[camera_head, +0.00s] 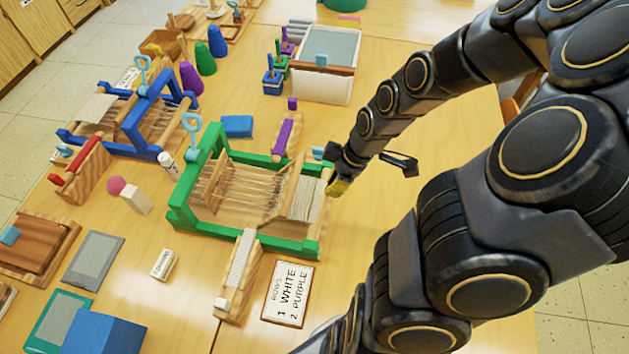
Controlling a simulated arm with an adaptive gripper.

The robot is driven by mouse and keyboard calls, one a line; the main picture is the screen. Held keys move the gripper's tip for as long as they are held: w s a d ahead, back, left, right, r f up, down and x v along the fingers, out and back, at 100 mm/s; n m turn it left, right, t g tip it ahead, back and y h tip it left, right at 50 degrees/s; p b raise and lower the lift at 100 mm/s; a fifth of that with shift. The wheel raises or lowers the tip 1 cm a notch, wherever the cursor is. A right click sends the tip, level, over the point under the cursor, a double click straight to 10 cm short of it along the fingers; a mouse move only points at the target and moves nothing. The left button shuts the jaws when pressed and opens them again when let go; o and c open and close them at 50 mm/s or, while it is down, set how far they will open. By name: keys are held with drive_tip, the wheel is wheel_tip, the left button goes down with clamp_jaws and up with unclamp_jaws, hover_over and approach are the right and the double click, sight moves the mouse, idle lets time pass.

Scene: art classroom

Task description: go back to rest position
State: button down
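My gripper (372,174) is at the right end of the green loom (178,218), beside or just above its frame. One finger, with a yellowish patch, is close to the loom's right end. The other dark finger stands out to the right, well apart from it. The gripper looks open, and I see nothing between the fingers. My arm reaches in from the right and hides part of the table. The green loom has pale threads strung across it. I cannot tell if the gripper touches the loom.
A card reading "1 WHITE, 2 PURPLE" (288,294) lies in front of the loom. A wooden shuttle with white yarn (239,272) and one with purple yarn (285,139) lie near it. A blue loom (130,122) stands left. A white bin (330,89) stands behind. Table at right is clear.

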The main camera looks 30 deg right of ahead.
drive_tip(key=shift+s+d+r, duration=0.15)
drive_tip(key=shift+s+d, duration=0.1)
idle(0.4)
drive_tip(key=s+a+r+m+g+h, duration=0.2)
drive_tip(key=s+a+r+m+g, duration=0.2)
drive_tip(key=s+a+r+m, duration=0.5)
drive_tip(key=s+a+r, duration=0.4)
drive_tip(key=r, duration=0.1)
drive_tip(key=shift+a+r, duration=0.15)
drive_tip(key=shift+a, duration=0.1)
drive_tip(key=shift+w, duration=0.1)
